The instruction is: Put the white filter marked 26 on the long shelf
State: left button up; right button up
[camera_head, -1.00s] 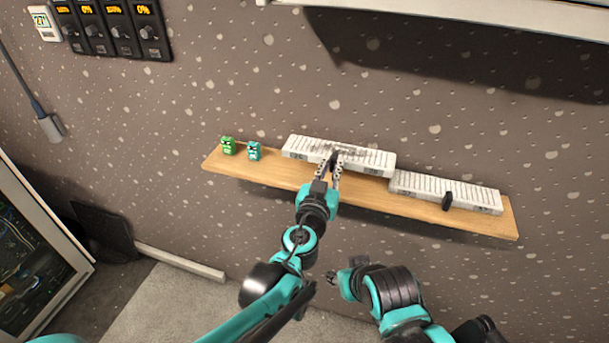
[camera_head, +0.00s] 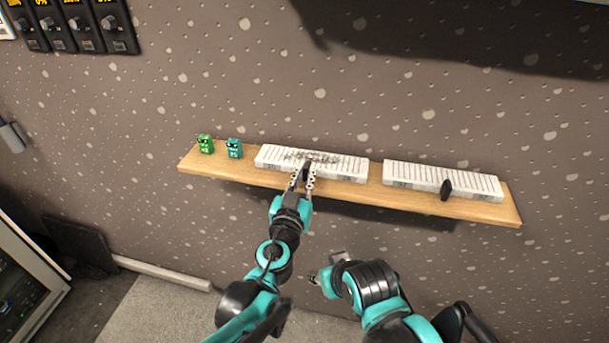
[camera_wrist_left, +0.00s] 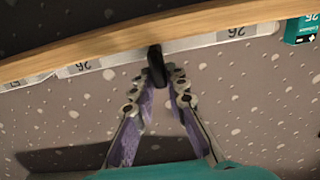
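The long wooden shelf (camera_head: 374,189) runs along the wall. A white pleated filter (camera_head: 340,168) lies near its middle; its front labels read 26 in the left wrist view (camera_wrist_left: 236,33). My left gripper (camera_head: 302,176) is in front of it, its fingertips shut on either side of the filter's black handle (camera_wrist_left: 156,66). The filter appears to rest on the shelf, but its underside is hidden. My right gripper (camera_head: 326,271) hangs below the shelf, away from everything; how far its fingers are apart is unclear.
A second white filter (camera_head: 418,178) with a black handle lies to the right on the shelf, with a gap between the two. Green (camera_head: 205,144) and teal (camera_head: 234,149) small blocks stand at the left end.

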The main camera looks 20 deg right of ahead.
pick_arm(q)
jog(key=o, duration=0.4)
jog(key=shift+r, duration=0.1)
jog(key=shift+s+a+r+p, duration=0.1)
jog(key=shift+s+r+p, duration=0.05)
jog(key=shift+p, duration=0.2)
jog(key=p+v, duration=0.2)
jog(key=v, duration=0.9)
jog(key=shift+s+a, duration=0.25)
jog(key=shift+s, duration=0.05)
